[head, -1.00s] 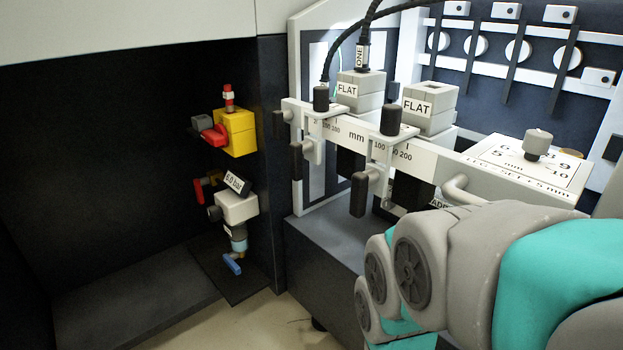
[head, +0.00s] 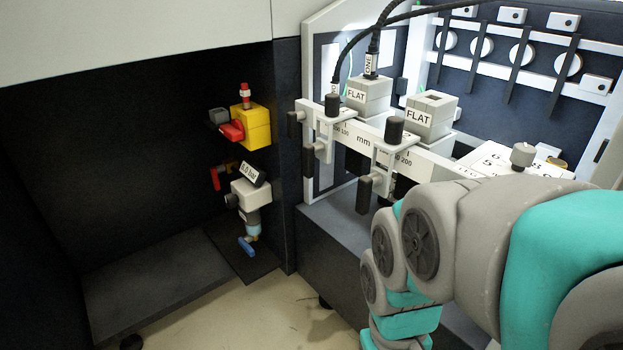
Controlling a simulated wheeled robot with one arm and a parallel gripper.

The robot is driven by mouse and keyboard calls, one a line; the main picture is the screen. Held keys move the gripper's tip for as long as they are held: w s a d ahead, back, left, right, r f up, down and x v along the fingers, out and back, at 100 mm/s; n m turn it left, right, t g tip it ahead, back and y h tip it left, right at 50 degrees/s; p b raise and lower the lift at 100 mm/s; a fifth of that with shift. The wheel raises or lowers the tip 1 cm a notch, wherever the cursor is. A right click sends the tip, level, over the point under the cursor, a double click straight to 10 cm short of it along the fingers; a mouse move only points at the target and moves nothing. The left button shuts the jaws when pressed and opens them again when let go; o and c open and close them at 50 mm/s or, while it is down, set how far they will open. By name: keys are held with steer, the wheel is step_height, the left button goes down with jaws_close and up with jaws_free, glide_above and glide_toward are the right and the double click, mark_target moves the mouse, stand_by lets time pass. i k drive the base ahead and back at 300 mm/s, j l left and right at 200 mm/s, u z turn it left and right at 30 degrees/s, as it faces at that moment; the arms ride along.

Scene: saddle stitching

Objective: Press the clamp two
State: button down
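Two clamps sit on a white rail with a mm scale (head: 362,140) in the head view. The left clamp (head: 325,125) has a dark cylindrical knob on top and dark handles hanging below. The right clamp (head: 384,155) looks alike, with a dark knob and a dark handle below; I see no number on either clamp. My grey and teal arm fills the lower right and covers part of the machine's front. My gripper is out of view.
Grey blocks marked FLAT (head: 368,98) (head: 430,115) stand behind the rail, the left one with a cable. A yellow and red valve unit (head: 253,128) is on the dark wall at left. Floor (head: 235,315) shows clear at lower left.

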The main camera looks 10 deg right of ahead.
mark_target(365, 184)
steer(key=k+j+u, duration=0.1)
steer(key=k+j, duration=0.25)
steer(key=k, duration=0.3)
steer(key=k+j+u, duration=0.1)
steer(key=k+j, duration=0.25)
steer(key=k, duration=0.25)
steer(key=k+j+u, duration=0.1)
steer(key=k+j, duration=0.35)
steer(key=k, duration=0.15)
